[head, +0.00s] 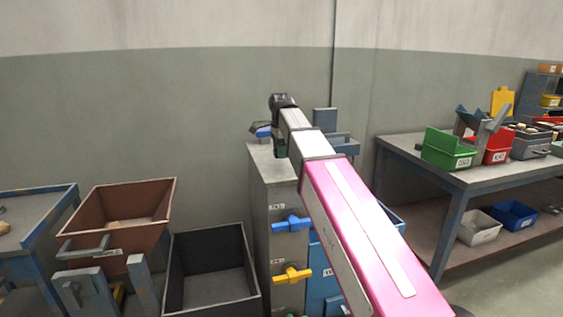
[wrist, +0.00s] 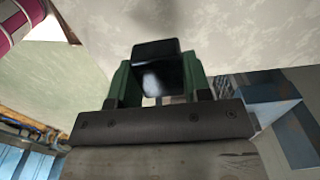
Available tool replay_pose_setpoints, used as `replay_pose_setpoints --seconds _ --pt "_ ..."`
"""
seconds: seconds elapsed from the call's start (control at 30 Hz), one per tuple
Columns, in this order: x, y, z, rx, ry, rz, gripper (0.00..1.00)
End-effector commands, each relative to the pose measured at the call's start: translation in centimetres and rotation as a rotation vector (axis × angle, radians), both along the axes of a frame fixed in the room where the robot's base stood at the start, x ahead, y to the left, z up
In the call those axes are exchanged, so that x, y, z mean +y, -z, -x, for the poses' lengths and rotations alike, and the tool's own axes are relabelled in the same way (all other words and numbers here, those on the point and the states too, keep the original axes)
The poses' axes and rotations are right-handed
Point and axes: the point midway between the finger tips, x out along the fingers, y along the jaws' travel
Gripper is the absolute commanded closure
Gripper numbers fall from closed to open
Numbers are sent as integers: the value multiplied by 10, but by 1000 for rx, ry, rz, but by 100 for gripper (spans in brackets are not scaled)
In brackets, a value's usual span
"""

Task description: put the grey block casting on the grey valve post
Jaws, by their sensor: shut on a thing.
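My gripper (wrist: 160,85) has green fingers, which are closed on the two sides of a dark, shiny block (wrist: 155,68) in the wrist view. The block looks nearly black there, and I take it to be the grey block casting. In the head view my gripper (head: 280,147) is at the far end of my pink and grey arm, over or beside the top of a grey cabinet (head: 264,200). The block cannot be made out in that view. I cannot clearly identify the grey valve post; a blue-grey upright (head: 325,119) stands just right of my arm.
The cabinet front carries a blue handle (head: 292,223) and a yellow handle (head: 291,274). A black open bin (head: 212,303) and a brown bin (head: 118,250) stand left. A bench (head: 400,150) with green (head: 447,153) and red boxes stands right. My arm hides part of the cabinet.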

Motion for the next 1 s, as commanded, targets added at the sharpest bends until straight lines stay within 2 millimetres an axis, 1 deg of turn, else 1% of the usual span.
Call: replay_pose_setpoints --seconds 0.07,0.23,0.4,0.5,0.87,0.9,0.97,1.0 --pt "-2 3 -5 1 1 0 83" --pt "-3 11 -6 1 0 0 83" --pt "-3 34 -5 2 0 1 83" --pt "-3 43 -5 1 0 0 83" --pt "-3 47 -6 0 0 0 83" --pt "-3 47 -6 0 0 0 52" --pt "-3 47 -6 0 0 0 33" --pt "-3 47 -6 0 0 0 30"
